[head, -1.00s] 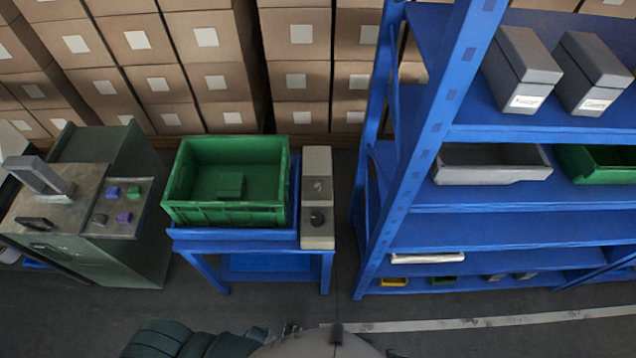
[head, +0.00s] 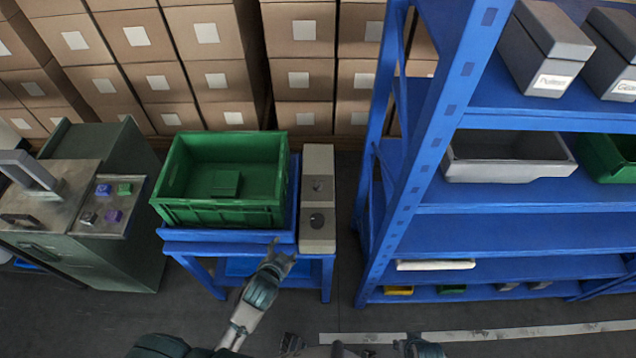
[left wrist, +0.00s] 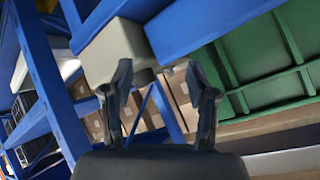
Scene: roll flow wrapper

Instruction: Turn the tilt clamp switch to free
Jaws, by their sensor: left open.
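Two light grey switch boxes stand at the right of the green crate: the far box (head: 319,162) has a small dark control (head: 318,185), and the near box (head: 318,243) has a round dark knob (head: 317,220). I cannot read any marking or tell which one is the tilt clamp switch, or its setting. My left gripper (head: 279,256) is open and empty, in front of and left of the near box. In the left wrist view, its two fingers (left wrist: 160,80) are spread apart, with a pale box (left wrist: 115,52) beyond them.
The green crate (head: 160,205) sits on a blue stand (head: 230,249). A tall blue rack (head: 395,185) rises close on the right. A green machine (head: 115,258) with coloured buttons stands at the left. Cartons (head: 299,48) are stacked behind. Open floor lies in front.

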